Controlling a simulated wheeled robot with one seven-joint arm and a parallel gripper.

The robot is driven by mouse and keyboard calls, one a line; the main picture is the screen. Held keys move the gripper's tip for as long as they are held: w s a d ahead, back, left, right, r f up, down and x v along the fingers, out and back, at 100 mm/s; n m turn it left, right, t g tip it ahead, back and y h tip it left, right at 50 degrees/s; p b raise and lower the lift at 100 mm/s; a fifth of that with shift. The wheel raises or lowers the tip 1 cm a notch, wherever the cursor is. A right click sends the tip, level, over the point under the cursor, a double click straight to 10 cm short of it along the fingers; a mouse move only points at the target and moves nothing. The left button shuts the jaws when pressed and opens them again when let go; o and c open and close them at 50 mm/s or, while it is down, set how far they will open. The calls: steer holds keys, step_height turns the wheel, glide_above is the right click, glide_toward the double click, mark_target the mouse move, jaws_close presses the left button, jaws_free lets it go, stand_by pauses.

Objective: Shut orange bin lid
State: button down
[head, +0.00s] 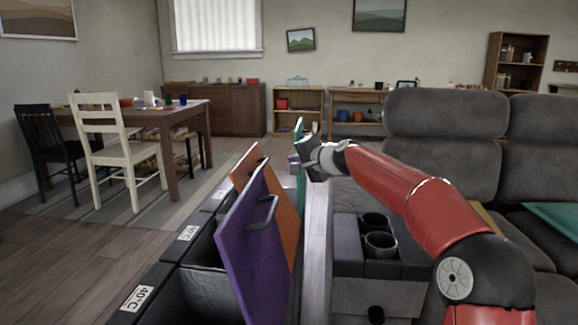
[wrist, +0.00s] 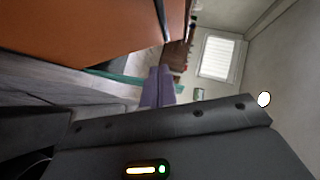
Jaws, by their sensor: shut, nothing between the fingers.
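The orange bin lid (head: 285,222) stands raised and tilted in the head view, partly hidden behind the purple lid (head: 250,245). My gripper (head: 304,160) is up near the far right side of the orange lid, shut and empty. I cannot tell whether it touches the lid. In the wrist view a large orange panel (wrist: 85,32), which looks like the orange lid, fills the upper left close to the camera.
The row of dark bins (head: 195,290) stands along the left, with labelled rims. A teal lid (head: 301,185) stands beyond the orange one. A grey sofa (head: 440,140) with cup holders is close on the right. The floor (head: 75,250) left of the bins is clear.

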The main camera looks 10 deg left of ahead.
mark_target(265, 162)
steer(key=v, duration=0.2)
steer(key=b+v, duration=0.2)
steer(key=v, duration=0.1)
steer(key=shift+s+d+f, duration=0.3)
steer(key=shift+s+d, duration=0.05)
steer(key=c, duration=2)
jaws_free()
steer(key=shift+s+d, duration=0.2)
steer(key=shift+c, duration=0.2)
steer(key=shift+o, duration=1.2)
steer(key=shift+a+f, duration=0.2)
steer(key=shift+o, duration=0.2)
steer(key=w+a+f+g+y+b, duration=0.1)
steer(key=w+a+f+g+y, duration=0.1)
steer(key=a+f+y, duration=0.3)
steer(key=shift+a+g+y+b, duration=0.3)
steer(key=shift+a+g+y, duration=0.2)
steer(key=shift+a+y, duration=0.45)
steer(key=shift+w+a+r+m+t+y+p, duration=0.35)
steer(key=shift+w+a+y, duration=0.35)
steer(key=shift+w+a, duration=0.4)
steer(key=shift+w+a+r+m+t+y+p, duration=0.25)
steer(key=shift+w+a+t+y+p, duration=0.3)
steer(key=shift+w+a, duration=0.6)
steer(key=shift+w+a+r+m+t+y+p, duration=0.2)
steer(key=shift+w+a+r+t+y+p, duration=0.1)
steer(key=shift+w+a+y, duration=0.65)
steer(key=shift+w+a, duration=0.1)
steer(key=shift+w, duration=0.05)
jaws_close()
